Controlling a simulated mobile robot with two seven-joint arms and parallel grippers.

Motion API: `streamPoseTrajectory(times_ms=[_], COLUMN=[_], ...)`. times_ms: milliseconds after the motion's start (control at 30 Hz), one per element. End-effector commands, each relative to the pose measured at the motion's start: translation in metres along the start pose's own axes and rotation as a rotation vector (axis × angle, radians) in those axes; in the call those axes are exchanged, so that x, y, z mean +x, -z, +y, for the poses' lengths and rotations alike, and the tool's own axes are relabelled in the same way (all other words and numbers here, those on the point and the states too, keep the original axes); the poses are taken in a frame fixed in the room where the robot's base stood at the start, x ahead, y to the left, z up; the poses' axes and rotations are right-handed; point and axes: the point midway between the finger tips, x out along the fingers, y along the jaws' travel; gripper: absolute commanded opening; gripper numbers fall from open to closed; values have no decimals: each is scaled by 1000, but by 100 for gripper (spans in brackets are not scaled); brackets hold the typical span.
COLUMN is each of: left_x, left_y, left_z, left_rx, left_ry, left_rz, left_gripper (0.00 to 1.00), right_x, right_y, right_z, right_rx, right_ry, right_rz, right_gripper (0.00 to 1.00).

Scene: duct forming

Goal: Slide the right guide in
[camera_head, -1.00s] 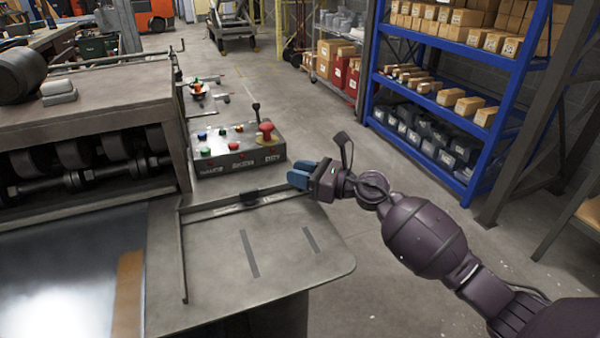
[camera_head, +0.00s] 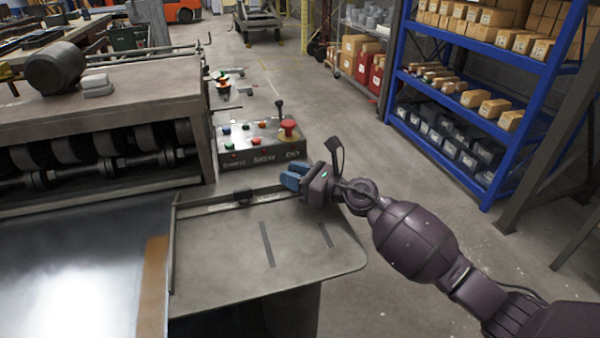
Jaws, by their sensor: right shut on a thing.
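The right guide (camera_head: 173,250) is a thin dark bar on the grey side table (camera_head: 310,265). It stands along the right edge of the shiny metal sheet (camera_head: 70,270), at or very near the sheet's brown strip (camera_head: 153,285). Its cross arm with a black clamp knob (camera_head: 243,197) runs right along a scale. My right gripper (camera_head: 290,178), with blue fingertips, is shut at the right end of that cross arm; the exact contact is small and partly hidden by the fingers. My left gripper is not in view.
A control box (camera_head: 262,145) with coloured buttons and a red stop knob stands just behind my right gripper. The machine's rollers (camera_head: 100,155) are at left. A blue shelf rack (camera_head: 455,115) stands at right, with open floor before it.

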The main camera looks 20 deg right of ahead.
Motion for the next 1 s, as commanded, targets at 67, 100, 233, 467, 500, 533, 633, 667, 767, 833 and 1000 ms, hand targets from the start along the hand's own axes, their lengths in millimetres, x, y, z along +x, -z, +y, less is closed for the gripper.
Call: streamPoseTrajectory(times_ms=[67, 100, 233, 467, 500, 533, 633, 667, 767, 833, 1000], left_x=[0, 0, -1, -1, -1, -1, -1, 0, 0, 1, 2], left_y=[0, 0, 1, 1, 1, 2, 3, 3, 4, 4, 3], left_z=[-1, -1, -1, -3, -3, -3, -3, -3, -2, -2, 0], left_rx=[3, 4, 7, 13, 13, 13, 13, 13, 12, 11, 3], left_ry=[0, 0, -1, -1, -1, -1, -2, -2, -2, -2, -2], left_rz=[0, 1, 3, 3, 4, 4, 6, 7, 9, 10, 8], left_gripper=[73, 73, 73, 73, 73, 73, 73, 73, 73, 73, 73], right_x=[2, 2, 2, 1, -1, -2, -11, -15, -32, -45, -75], right_y=[0, 0, 0, 0, 0, 0, 1, 1, 1, 2, 2], right_z=[5, 5, 4, 2, 2, 2, 1, 1, 2, 2, 2], right_rx=[3, 4, 3, 2, 2, 2, 2, 1, 1, 1, 3], right_ry=[-11, -11, -9, -5, -5, -5, -3, -3, -3, -4, -6], right_rz=[-1, -2, -2, -1, -1, 0, 0, 1, 1, 1, 2], right_gripper=[0, 35, 49, 49, 49, 49, 49, 49, 49, 49, 49])
